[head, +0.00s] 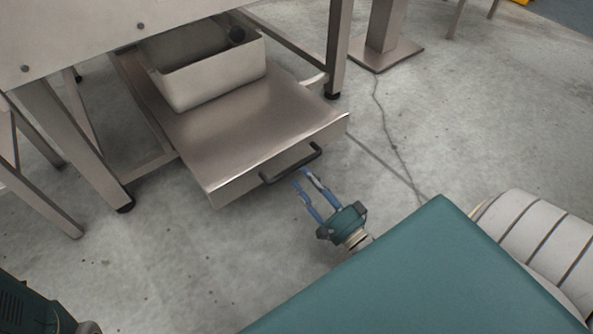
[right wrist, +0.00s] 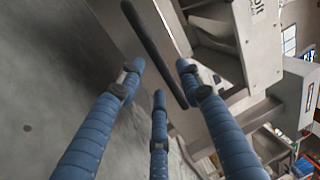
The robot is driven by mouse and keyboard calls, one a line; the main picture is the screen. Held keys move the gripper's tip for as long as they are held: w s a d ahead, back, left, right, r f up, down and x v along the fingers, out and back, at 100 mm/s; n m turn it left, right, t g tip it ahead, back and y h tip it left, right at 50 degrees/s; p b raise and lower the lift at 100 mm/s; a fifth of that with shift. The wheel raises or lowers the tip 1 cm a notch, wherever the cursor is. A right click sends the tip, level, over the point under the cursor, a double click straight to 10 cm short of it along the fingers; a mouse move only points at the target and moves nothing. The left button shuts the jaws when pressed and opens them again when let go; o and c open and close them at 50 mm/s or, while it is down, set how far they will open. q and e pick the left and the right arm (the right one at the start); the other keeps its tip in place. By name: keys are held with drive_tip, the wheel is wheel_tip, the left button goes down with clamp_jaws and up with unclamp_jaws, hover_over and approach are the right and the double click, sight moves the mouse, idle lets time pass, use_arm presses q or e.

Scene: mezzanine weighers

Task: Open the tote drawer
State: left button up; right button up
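The tote drawer (head: 235,130) is a flat brown-grey metal tray standing out from under the steel machine. A steel tote (head: 215,77) sits on it toward the back. A black bar handle (head: 291,165) is fixed to its front face; it also shows in the right wrist view (right wrist: 152,45). My right gripper (head: 302,175) has its blue fingertips close to the handle, on its front side. In the right wrist view its fingers (right wrist: 160,75) are spread, with the bar passing between and beyond the tips. Contact cannot be told. My left gripper is not in view.
The machine's steel legs (head: 338,50) stand beside the drawer, with a frame (head: 75,140) on the left. A pedestal (head: 386,35) stands at the back right. The concrete floor (head: 220,260) in front of the drawer is clear apart from my arm and body.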

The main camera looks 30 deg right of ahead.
sight(296, 168)
drive_tip(key=shift+b+x, duration=0.7)
drive_tip(key=shift+x, duration=1.7)
clamp_jaws()
